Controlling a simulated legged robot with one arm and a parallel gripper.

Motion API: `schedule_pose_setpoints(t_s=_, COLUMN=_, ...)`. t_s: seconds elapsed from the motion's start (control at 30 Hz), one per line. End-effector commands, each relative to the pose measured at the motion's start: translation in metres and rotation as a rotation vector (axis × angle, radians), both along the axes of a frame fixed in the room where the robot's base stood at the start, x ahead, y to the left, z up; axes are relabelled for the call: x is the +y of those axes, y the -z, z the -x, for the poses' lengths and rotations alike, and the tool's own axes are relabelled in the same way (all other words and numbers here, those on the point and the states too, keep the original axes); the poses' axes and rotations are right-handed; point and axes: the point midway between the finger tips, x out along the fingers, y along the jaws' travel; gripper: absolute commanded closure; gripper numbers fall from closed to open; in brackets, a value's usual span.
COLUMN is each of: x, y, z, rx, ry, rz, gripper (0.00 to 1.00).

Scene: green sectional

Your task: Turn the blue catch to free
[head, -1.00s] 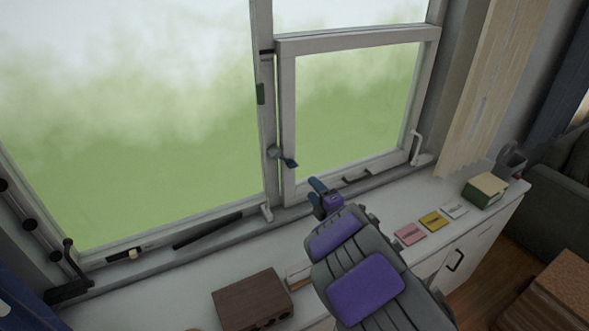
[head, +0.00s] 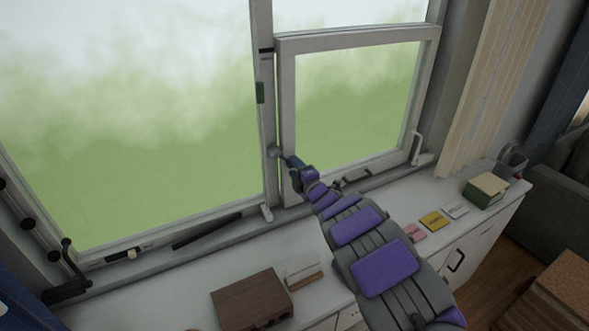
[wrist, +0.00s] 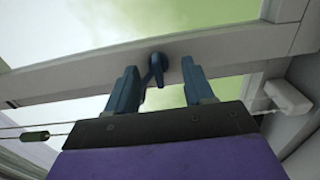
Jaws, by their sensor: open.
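The blue catch (wrist: 154,72) shows in the wrist view on the white window frame, its lever hanging between my fingers, nearer the left one. In the head view my arm's end largely hides it; its round grey-blue base (head: 273,150) shows on the frame's left upright. My gripper (wrist: 167,92) is open, with one blue finger on each side of the catch. I cannot tell whether the left finger touches the lever. In the head view my gripper (head: 293,163) is at the window frame, at the catch.
A white handle (head: 415,147) is on the right frame side.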

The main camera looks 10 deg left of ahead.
Motion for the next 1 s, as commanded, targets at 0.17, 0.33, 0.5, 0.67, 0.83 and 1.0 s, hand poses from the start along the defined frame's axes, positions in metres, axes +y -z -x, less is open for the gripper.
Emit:
schedule_pose_setpoints(t_s=0.17, x=0.0035, y=0.0009, z=-0.0059, rx=0.001, ry=0.001, rz=0.0, gripper=0.48)
schedule_pose_setpoints(t_s=0.33, x=0.0042, y=0.0005, z=-0.0069, rx=0.002, ry=0.001, rz=0.001, gripper=0.48)
schedule_pose_setpoints(t_s=0.5, x=0.0043, y=0.0004, z=-0.0069, rx=0.001, ry=0.001, rz=0.001, gripper=0.51)
schedule_pose_setpoints(t_s=0.67, x=0.0044, y=0.0004, z=-0.0068, rx=0.001, ry=0.0, rz=0.001, gripper=0.66)
schedule_pose_setpoints(t_s=0.83, x=0.0051, y=0.0017, z=-0.0072, rx=0.003, ry=0.0, rz=0.002, gripper=0.82)
schedule_pose_setpoints(t_s=1.0, x=0.0054, y=0.0024, z=-0.0076, rx=0.004, ry=-0.001, rz=0.003, gripper=0.98)
